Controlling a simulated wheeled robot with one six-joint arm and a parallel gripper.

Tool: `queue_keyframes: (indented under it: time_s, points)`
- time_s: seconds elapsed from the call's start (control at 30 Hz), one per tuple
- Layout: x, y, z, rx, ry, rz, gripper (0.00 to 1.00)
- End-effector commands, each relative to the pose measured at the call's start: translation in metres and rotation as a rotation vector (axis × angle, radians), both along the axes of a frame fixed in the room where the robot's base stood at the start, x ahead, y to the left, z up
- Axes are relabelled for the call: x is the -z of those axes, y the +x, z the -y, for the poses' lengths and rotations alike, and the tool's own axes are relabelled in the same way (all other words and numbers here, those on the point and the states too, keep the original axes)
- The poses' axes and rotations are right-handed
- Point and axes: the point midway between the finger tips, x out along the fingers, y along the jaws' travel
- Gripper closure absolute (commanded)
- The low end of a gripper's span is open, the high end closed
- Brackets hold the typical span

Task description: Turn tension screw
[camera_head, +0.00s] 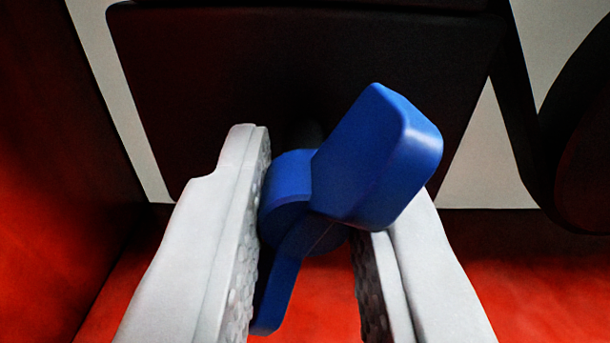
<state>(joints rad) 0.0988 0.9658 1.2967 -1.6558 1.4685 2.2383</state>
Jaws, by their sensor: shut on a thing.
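The tension screw (365,160) is a blue piece with a round hub and two flat wings. It sits in the middle of the camera view, in front of a dark panel. One wing points up and right, the other down and left, so it stands tilted. My gripper (308,215) has white fingers with studded inner pads, one on each side of the screw. The fingers are shut on the screw; the left pad lies along the hub and lower wing, the right pad near the upper wing's base. The screw's shaft behind the hub is mostly hidden.
A dark, rounded-corner panel (220,75) stands right behind the screw. A red wall (50,200) rises at the left, and a red surface (485,285) lies below. A dark round part (585,150) is at the right edge, before a pale background.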

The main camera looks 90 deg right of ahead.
Motion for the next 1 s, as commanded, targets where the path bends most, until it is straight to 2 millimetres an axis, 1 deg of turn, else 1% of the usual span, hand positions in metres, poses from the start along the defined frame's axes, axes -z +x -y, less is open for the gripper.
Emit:
queue_keyframes:
  time_s: [0.43, 0.47, 0.53, 0.57, 0.87, 1.0]
  points:
    - [0.002, 0.000, -0.002, -0.002, 0.001, 0.005, 1.00]
    - [0.002, 0.000, -0.002, -0.002, 0.001, 0.005, 0.75]
    - [0.002, 0.000, -0.001, -0.001, 0.001, 0.005, 0.61]
    - [0.001, 0.000, -0.001, -0.001, 0.001, 0.006, 0.59]
    - [0.000, 0.000, -0.002, -0.001, 0.000, 0.007, 0.59]
    - [0.000, 0.000, -0.013, -0.002, 0.000, 0.006, 0.59]
